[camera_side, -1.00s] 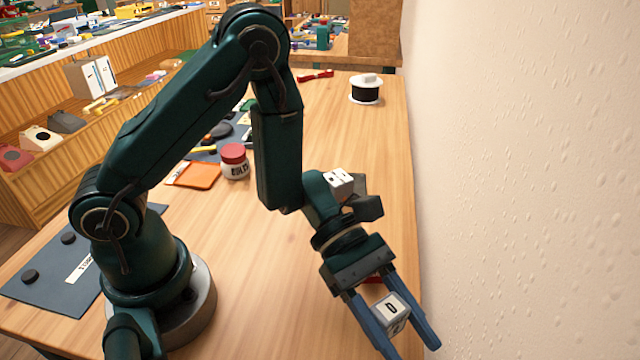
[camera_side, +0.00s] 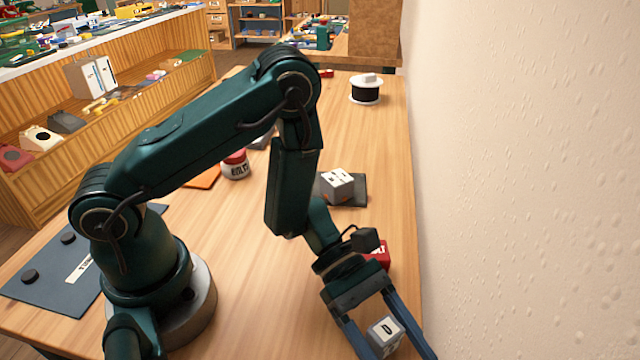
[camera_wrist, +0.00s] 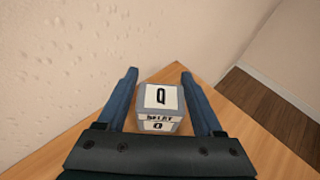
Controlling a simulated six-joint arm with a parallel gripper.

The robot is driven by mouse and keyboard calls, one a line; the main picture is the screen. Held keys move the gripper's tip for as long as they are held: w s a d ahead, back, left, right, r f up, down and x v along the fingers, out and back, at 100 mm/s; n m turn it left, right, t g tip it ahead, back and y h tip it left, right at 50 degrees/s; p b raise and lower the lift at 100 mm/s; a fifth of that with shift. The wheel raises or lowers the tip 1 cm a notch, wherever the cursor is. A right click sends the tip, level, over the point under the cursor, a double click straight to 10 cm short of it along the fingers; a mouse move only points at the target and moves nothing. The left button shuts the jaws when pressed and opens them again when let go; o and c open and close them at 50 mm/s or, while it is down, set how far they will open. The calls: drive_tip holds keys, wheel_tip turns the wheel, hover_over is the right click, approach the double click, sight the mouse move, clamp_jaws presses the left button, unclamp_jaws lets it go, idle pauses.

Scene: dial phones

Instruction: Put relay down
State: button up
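The relay (camera_side: 385,336) is a small grey and white block with a dark letter on its top.
A red labelled box (camera_side: 379,254) is just behind my gripper. A red-lidded jar (camera_side: 236,165) stands mid-table. A textured wall (camera_side: 520,180) closes the right side.

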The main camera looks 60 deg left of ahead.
idle(0.3)
drive_tip(key=shift+r, duration=0.2)
drive_tip(key=v, duration=1.1)
drive_tip(key=shift+a, duration=0.4)
drive_tip(key=shift+s+r+m, duration=0.2)
drive_tip(key=shift+r+m, duration=0.25)
drive_tip(key=shift+m, duration=0.05)
drive_tip(key=s+a+r+m+g+y, duration=0.1)
drive_tip(key=s+a+r+m+y, duration=0.1)
drive_tip(key=s+r+m+y, duration=0.65)
drive_tip(key=w+a+r+m+t+y, duration=0.1)
drive_tip(key=w+a+m+t+y, duration=0.1)
drive_tip(key=a+m+t+y, duration=0.3)
drive_tip(key=a+m+t, duration=0.1)
drive_tip(key=a+m, duration=0.2)
drive_tip(key=shift+w+r+t, duration=0.3)
drive_tip(key=shift+w, duration=0.1)
